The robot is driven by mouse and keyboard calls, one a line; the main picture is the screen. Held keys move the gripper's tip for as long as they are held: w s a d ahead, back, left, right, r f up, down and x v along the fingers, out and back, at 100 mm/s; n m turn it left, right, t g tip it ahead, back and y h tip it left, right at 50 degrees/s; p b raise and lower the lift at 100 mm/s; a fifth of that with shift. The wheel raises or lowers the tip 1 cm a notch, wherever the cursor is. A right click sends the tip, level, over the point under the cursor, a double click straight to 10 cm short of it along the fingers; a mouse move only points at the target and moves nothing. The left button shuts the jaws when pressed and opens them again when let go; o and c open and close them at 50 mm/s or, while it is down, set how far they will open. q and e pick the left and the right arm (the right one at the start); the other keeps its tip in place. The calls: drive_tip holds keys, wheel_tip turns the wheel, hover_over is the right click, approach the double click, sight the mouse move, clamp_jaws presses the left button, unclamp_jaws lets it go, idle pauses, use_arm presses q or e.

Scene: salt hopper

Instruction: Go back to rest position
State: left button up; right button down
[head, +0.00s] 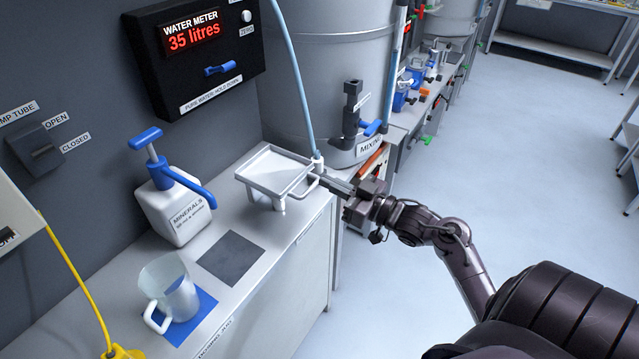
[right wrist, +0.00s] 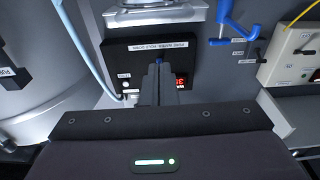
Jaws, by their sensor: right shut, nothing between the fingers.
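My right gripper (head: 327,181) reaches in from the right in the head view. Its fingers are shut and empty, at the right end of a white tray-like hopper (head: 275,172) on the counter; I cannot tell whether they touch it. In the right wrist view the closed fingers of the right gripper (right wrist: 159,85) point toward the black water meter box (right wrist: 133,62). In the head view the water meter (head: 195,50) reads 35 litres. My left gripper is not in view.
A minerals pump bottle (head: 178,208), a dark grey pad (head: 231,258) and a clear jug (head: 170,290) on a blue mat (head: 203,312) stand along the counter. A large grey tank (head: 325,75) with a black valve stands behind. The floor at right is clear.

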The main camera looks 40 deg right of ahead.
drive_tip(key=b+v, duration=0.1)
drive_tip(key=v, duration=0.3)
drive_tip(key=s+a+f+m+g+h, duration=0.1)
drive_tip(key=s+f+m+g+h, duration=0.2)
drive_tip(key=f, duration=1.5)
drive_tip(key=s+a+f+m+g+h, duration=0.1)
drive_tip(key=s+f+m+g+h, duration=0.15)
drive_tip(key=f, duration=1.45)
drive_tip(key=s+a+f+n+g, duration=0.1)
drive_tip(key=s+a+f+g, duration=0.25)
drive_tip(key=s+f, duration=0.45)
drive_tip(key=s+a+f+g, duration=0.3)
drive_tip(key=s+a+f, duration=0.3)
drive_tip(key=f, duration=0.4)
drive_tip(key=s+a+f+n+g+h, duration=0.1)
drive_tip(key=s+f+g, duration=0.1)
drive_tip(key=s, duration=0.6)
drive_tip(key=s+a+f+n+g+h, duration=0.1)
drive_tip(key=s+f+g, duration=0.1)
drive_tip(key=s+f, duration=0.3)
drive_tip(key=s, duration=0.3)
